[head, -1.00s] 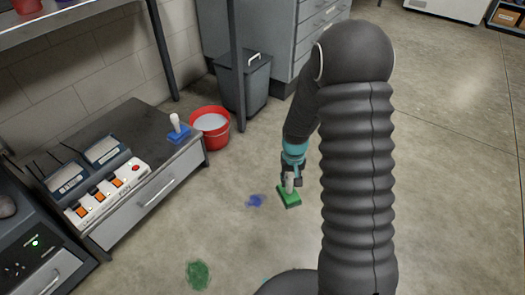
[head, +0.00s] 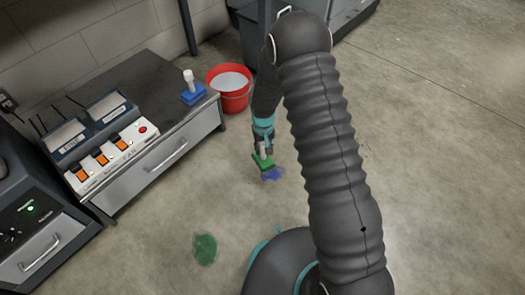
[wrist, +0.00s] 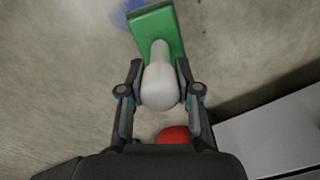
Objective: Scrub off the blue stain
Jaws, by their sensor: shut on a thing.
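A blue stain (head: 274,174) lies on the concrete floor in the head view; part of it shows at the top of the wrist view (wrist: 134,6). My gripper (head: 264,150) is shut on the pale handle of a green scrubber (head: 261,162). In the wrist view the fingers of my gripper (wrist: 160,92) close around the handle's rounded end, with the green block (wrist: 158,30) beyond. The green scrubber is at the stain's upper left edge; I cannot tell whether it touches the floor. A blue scrubber (head: 193,93) with a white handle stands on the low cabinet.
A green stain (head: 204,249) lies on the floor nearer me. A red bucket (head: 231,98) with pale contents stands beside the low cabinet (head: 163,160). A control panel with orange switches (head: 107,159) sits on the cabinet. Floor to the right is clear.

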